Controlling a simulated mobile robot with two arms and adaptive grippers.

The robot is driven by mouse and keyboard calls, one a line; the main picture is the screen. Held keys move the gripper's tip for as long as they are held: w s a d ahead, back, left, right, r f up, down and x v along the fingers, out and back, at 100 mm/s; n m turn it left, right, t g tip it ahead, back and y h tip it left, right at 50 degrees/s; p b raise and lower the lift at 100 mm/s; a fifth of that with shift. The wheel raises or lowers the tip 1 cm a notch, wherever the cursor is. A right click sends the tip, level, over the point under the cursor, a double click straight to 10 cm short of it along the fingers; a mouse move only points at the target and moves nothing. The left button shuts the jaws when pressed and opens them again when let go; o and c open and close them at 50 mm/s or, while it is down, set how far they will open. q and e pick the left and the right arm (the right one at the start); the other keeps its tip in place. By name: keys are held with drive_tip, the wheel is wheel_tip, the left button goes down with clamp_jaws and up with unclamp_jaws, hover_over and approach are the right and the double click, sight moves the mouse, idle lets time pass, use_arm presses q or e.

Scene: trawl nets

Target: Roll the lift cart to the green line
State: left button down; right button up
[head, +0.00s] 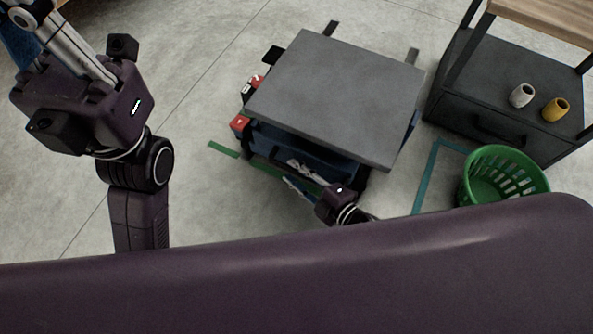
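The lift cart (340,95) stands in the middle of the head view, with a flat grey top and a dark blue body. Red parts (240,123) show at its left side. A green line (223,149) on the floor shows left of the cart and runs on along its near edge, partly hidden by the cart and my gripper. My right gripper (292,174) is low at the cart's near side, its pale fingers spread and pointing left. Whether it touches the cart is unclear. My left arm is at the left; its gripper does not show.
A dark shelf unit (490,110) with a wooden top stands at the right, holding a grey and a yellow spool-like piece. A green basket (503,178) stands before it. Teal tape (428,172) marks the floor between cart and basket. The floor left of the cart is clear.

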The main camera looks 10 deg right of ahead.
drive_tip(key=shift+d, duration=0.15)
drive_tip(key=shift+s+d+r, duration=0.1)
drive_tip(key=shift+s+d, duration=0.1)
drive_tip(key=shift+s, duration=0.05)
drive_tip(key=v, duration=1.1)
drive_tip(key=shift+s, duration=0.2)
